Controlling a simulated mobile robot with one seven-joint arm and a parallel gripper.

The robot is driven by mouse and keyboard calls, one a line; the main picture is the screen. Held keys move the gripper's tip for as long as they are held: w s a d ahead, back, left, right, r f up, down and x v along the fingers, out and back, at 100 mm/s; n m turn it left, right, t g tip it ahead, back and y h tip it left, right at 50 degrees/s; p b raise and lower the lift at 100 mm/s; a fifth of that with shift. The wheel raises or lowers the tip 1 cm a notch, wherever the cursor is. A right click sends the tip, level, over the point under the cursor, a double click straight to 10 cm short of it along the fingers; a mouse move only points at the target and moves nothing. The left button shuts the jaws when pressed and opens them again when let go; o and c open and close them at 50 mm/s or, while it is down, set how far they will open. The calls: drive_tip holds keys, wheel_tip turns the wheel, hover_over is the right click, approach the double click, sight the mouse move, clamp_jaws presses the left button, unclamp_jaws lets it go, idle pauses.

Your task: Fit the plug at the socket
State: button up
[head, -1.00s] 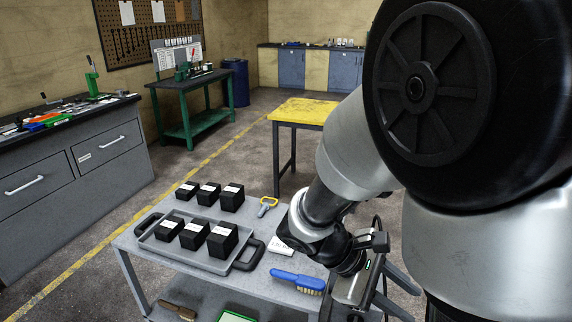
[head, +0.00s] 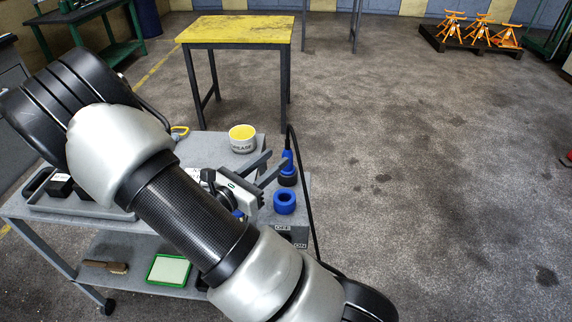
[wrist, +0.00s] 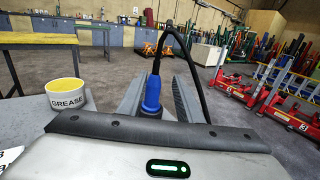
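The blue plug (head: 288,160) stands upright at the trolley's right end, with a black cable rising from its top and a dark collar at its foot. A blue ring-shaped fitting (head: 284,202), apparently the socket, sits in front of it on a grey labelled box (head: 290,236). My gripper (head: 278,157) is open, its fingers reaching toward the plug. In the wrist view the plug (wrist: 152,92) shows between the two spread fingers, with a gap on either side. Its lower end is hidden there behind my gripper body. The socket is not visible in the wrist view.
A white grease tub (head: 242,138) stands behind my gripper on the grey trolley (head: 200,148). The black cable (head: 305,190) hangs down the trolley's right side. A yellow-topped table (head: 235,30) stands behind.

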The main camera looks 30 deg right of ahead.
drive_tip(key=x, duration=0.6)
drive_tip(key=shift+w+d, duration=0.15)
drive_tip(key=shift+d, duration=0.05)
drive_tip(key=shift+w+b+x, duration=0.2)
drive_tip(key=shift+b+x, duration=0.05)
drive_tip(key=shift+x, duration=1.05)
drive_tip(key=shift+w+b+x, duration=0.2)
drive_tip(key=shift+b+x, duration=0.05)
drive_tip(key=shift+x, duration=1.1)
drive_tip(key=shift+a, duration=0.15)
clamp_jaws()
